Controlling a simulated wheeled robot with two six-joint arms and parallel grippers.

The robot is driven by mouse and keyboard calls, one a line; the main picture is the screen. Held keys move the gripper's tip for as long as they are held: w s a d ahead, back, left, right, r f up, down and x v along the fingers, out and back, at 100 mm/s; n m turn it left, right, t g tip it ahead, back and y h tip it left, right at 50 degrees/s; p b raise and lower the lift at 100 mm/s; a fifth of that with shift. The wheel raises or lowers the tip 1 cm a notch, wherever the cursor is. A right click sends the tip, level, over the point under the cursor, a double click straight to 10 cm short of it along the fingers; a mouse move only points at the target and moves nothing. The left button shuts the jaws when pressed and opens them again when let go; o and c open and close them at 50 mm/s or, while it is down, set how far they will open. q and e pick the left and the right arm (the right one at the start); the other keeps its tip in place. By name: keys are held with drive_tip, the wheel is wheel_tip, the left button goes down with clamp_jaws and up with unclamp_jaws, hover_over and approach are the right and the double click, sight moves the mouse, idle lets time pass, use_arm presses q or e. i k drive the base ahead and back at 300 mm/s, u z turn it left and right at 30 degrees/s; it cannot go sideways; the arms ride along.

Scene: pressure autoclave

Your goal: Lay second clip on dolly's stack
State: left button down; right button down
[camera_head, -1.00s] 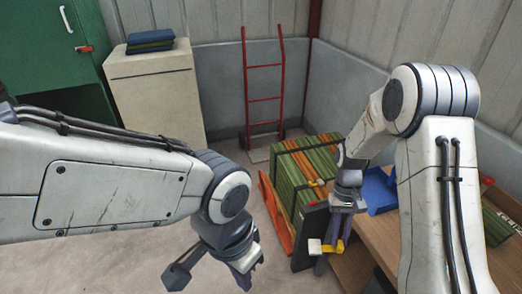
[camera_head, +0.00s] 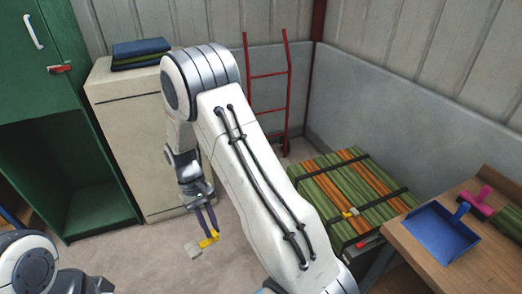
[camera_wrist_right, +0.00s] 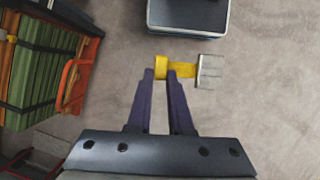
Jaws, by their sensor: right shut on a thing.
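The dolly's stack (camera_head: 325,190) is a strapped bundle of green and orange slats at right centre in the head view. A first yellow clip (camera_head: 350,212) lies on its top by a dark strap. My right gripper (camera_head: 207,232) is shut on a second clip (camera_head: 194,250), yellow with a pale grey block at one end, held in the air left of the stack, apart from it. In the right wrist view the fingertips (camera_wrist_right: 167,74) grip the clip's yellow part (camera_wrist_right: 185,70); the stack (camera_wrist_right: 40,65) and the orange dolly (camera_wrist_right: 76,85) are at upper left.
A wooden table (camera_head: 440,210) with a blue dustpan (camera_head: 440,232) stands right of the stack. A red hand truck (camera_head: 268,75) leans at the back wall. A beige cabinet (camera_head: 130,110) and open green locker (camera_head: 60,170) are at left. Clear floor lies between.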

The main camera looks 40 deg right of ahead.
sight(336, 198)
drive_tip(key=u, duration=0.05)
drive_tip(key=i, duration=1.7)
drive_tip(key=z, duration=0.9)
drive_tip(key=i, duration=1)
drive_tip(key=z, duration=1.35)
drive_tip(key=i, duration=0.35)
drive_tip(key=z, duration=0.3)
